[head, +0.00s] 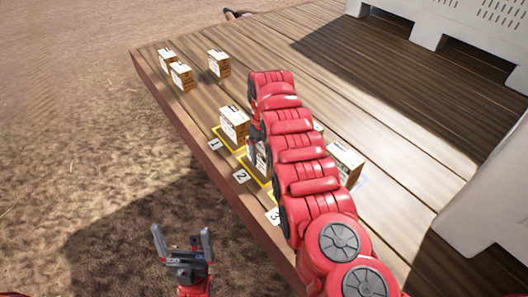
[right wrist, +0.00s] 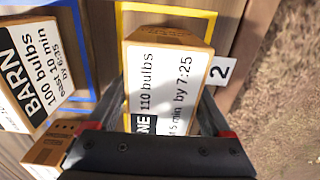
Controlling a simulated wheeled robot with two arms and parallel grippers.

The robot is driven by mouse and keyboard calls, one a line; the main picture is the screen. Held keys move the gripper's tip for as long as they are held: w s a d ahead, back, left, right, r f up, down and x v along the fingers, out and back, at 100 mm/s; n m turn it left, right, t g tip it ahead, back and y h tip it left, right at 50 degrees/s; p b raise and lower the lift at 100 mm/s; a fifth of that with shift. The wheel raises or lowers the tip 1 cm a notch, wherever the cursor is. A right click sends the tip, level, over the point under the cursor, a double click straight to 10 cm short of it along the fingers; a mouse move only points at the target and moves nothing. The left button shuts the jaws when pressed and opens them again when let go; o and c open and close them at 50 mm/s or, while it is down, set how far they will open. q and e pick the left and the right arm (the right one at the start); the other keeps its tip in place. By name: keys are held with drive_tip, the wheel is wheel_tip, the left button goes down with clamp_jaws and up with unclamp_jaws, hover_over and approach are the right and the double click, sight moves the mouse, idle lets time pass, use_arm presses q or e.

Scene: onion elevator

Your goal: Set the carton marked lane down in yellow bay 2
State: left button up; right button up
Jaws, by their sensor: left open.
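The carton marked "NE" (right wrist: 165,85), its label's start hidden by my gripper, reads 110 bulbs, by 7:25. It is upright inside the yellow outline of bay 2 (right wrist: 122,30), beside the number 2 tag (right wrist: 221,69). In the head view the carton (head: 261,158) is mostly behind my right arm. My right gripper (right wrist: 165,105) has a finger on either side of it; whether they press on it I cannot tell. My left gripper (head: 180,240) is open and empty, off the deck's near edge over the ground.
A carton (head: 234,124) stands in yellow bay 1. The BARN carton (right wrist: 35,75) stands by a blue outline (right wrist: 85,60). Several cartons (head: 181,76) stand at the deck's far left. White crates (head: 440,22) stand at the back right. Bare deck (head: 350,85) lies between.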

drive_tip(key=shift+o, duration=0.9)
drive_tip(key=shift+s+r, duration=0.2)
drive_tip(key=shift+s, duration=0.05)
drive_tip(key=shift+r, duration=0.15)
wheel_tip(320, 180, up, 7)
drive_tip(key=b, duration=0.3)
drive_tip(key=shift+d, duration=0.15)
wheel_tip(320, 180, up, 4)
drive_tip(key=p, duration=0.4)
drive_tip(key=shift+f, duration=0.2)
drive_tip(key=shift+r+p, duration=0.45)
drive_tip(key=shift+r, duration=0.15)
drive_tip(key=shift+f, duration=0.1)
